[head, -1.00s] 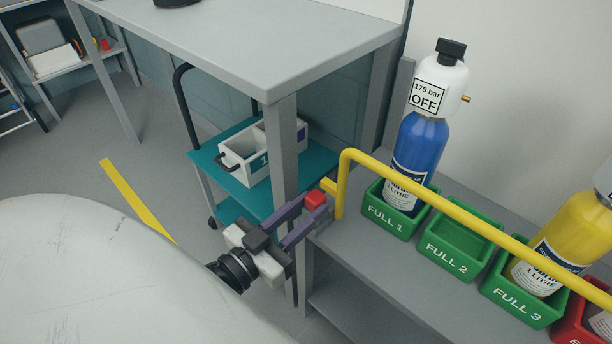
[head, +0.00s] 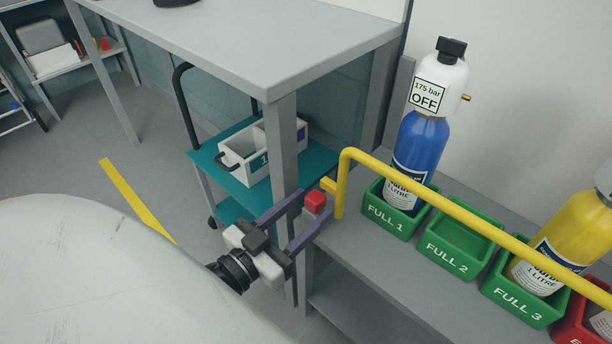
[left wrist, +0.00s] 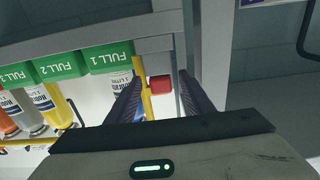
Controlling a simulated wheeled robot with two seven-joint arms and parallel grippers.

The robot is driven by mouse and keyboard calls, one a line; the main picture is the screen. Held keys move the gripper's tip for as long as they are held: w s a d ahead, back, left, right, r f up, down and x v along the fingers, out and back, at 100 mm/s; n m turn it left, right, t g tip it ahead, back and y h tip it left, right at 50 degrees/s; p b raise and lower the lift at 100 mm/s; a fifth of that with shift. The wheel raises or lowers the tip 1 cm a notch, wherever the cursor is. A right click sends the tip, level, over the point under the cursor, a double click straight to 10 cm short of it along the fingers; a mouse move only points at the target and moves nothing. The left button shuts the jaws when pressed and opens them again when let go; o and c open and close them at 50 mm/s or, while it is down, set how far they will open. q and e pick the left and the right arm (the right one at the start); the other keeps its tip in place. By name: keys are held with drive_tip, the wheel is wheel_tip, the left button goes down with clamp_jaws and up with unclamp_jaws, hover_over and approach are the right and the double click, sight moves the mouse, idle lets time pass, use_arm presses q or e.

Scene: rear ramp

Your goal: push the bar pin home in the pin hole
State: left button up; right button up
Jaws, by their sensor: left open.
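The bar pin (head: 315,200) shows as a red head at the left end of the yellow bar (head: 425,190), above a small grey block on the rack's corner. My left gripper (head: 313,208) is open, with one purple finger on each side of the red head. In the left wrist view the red head (left wrist: 160,83) sits between the spread fingers (left wrist: 158,88), with visible gaps, beside the yellow bar (left wrist: 146,98). The pin hole and the pin's shaft are hidden, so I cannot tell how deep the pin sits. My right gripper is not in view.
A blue cylinder (head: 418,145) stands in the green FULL 1 bin (head: 393,222) behind the bar. FULL 2 (head: 458,262) is empty, and a yellow cylinder (head: 560,240) stands in FULL 3. A grey table leg (head: 284,150) and a teal trolley (head: 207,160) are close beyond the gripper.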

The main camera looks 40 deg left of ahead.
use_arm(q)
drive_tip(key=s, duration=1)
drive_tip(key=shift+a+p, duration=0.35)
drive_tip(key=shift+a, duration=0.05)
